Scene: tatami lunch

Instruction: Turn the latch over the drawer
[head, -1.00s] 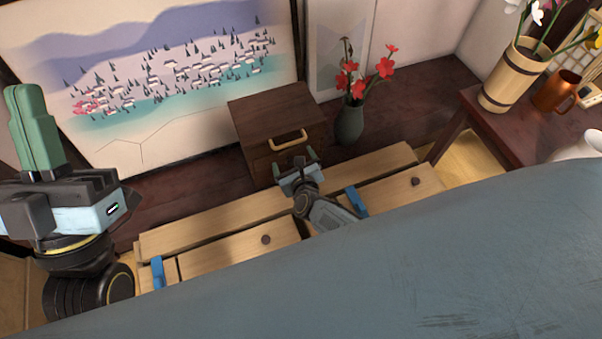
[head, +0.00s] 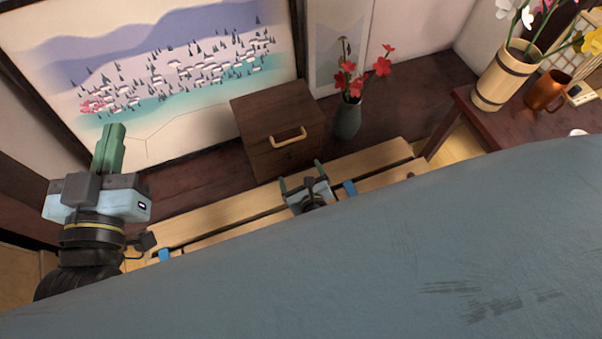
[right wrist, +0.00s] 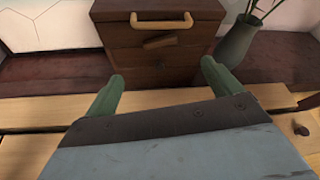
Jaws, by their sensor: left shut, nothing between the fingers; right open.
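A dark brown wooden box (head: 262,121) stands on the dark floor against the painted screen. It has a light wooden handle (head: 289,137) near its top. In the right wrist view a brown wooden latch (right wrist: 160,41) sits just below the handle (right wrist: 161,19), nearly level and slightly tilted, over the drawer front (right wrist: 161,66). My right gripper (head: 301,172) is open and empty in front of the box; its two green fingertips (right wrist: 160,72) point at it, apart from the latch. My left gripper (head: 113,136) is shut and empty, raised at the left, far from the box.
A grey-green vase (head: 348,121) with red flowers stands right of the box. A light wooden slatted bench (head: 225,219) lies in front of it. A dark red table (head: 490,129) at the right holds a wooden flower bucket (head: 504,78) and a copper mug (head: 547,93).

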